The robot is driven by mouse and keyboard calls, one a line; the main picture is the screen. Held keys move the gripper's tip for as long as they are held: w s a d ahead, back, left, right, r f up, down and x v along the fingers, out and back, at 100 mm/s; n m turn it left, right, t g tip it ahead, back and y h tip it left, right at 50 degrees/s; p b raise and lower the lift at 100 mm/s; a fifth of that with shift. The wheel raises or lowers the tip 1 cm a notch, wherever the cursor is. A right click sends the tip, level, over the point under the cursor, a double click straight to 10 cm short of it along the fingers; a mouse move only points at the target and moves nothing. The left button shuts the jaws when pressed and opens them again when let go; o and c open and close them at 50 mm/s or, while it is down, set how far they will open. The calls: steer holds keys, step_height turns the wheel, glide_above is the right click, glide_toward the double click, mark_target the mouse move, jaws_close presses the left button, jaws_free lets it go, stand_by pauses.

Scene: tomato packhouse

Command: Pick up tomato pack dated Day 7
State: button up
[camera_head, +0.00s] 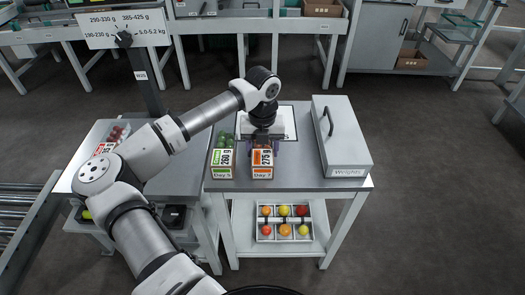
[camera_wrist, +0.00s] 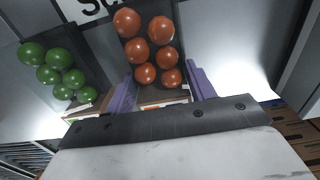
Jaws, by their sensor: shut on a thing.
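The tomato pack dated Day 7 (camera_head: 262,171) stands on the grey table, with an orange label reading 275 g. In the wrist view its red-orange tomatoes (camera_wrist: 148,45) fill an open-topped pack. My gripper (camera_head: 263,143) is over this pack from above. In the wrist view its purple fingers (camera_wrist: 163,92) lie on either side of the pack, shut on it. I cannot tell whether the pack is lifted off the table. The Day 5 pack (camera_head: 222,163), with a green label reading 280 g and green tomatoes, stands just to its left, apart from it.
A grey box marked Weights (camera_head: 345,150) stands on the table's right side. A white sheet (camera_head: 285,112) lies behind the packs. Another pack with red tomatoes (camera_head: 112,140) is on the left table. A tray of coloured fruit (camera_head: 284,222) sits on the lower shelf.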

steer(key=shift+c, duration=1.1)
